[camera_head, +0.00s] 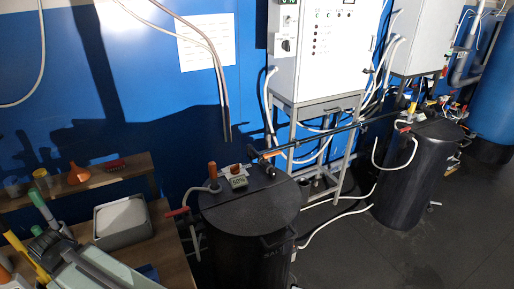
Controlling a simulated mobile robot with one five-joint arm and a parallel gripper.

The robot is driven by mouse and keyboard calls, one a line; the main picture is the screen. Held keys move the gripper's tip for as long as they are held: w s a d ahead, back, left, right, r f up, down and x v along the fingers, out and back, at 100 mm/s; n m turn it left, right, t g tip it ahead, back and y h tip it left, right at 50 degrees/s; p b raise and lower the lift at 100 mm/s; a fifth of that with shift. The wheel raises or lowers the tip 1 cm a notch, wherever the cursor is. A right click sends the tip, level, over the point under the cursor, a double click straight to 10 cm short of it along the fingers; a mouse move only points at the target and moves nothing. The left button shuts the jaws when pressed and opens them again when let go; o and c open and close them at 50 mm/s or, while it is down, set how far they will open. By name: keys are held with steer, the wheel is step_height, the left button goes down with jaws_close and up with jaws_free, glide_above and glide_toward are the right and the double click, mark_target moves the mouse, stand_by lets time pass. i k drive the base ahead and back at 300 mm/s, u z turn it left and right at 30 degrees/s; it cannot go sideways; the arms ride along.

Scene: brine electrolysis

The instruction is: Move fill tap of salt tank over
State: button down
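The salt tank (250,238) is a black round tank with a flat dark lid, in the lower middle of the head view. Faint lettering shows on its side. A red-handled valve (177,212) sticks out at the tank's left side. A dark pipe with an orange part (272,154) runs from above the lid toward the right. I cannot tell which of these fittings is the fill tap.
A wooden bench (175,240) with a grey bin (122,222) and tools stands left. A white control cabinet (322,50) on a metal frame stands behind the tank. A second black tank (412,185) is at right, with hoses between. Dark floor at lower right is clear.

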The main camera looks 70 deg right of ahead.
mark_target(266, 156)
steer(key=z, duration=0.05)
steer(key=k, duration=1.25)
steer(key=z, duration=1.15)
steer(key=i, duration=1)
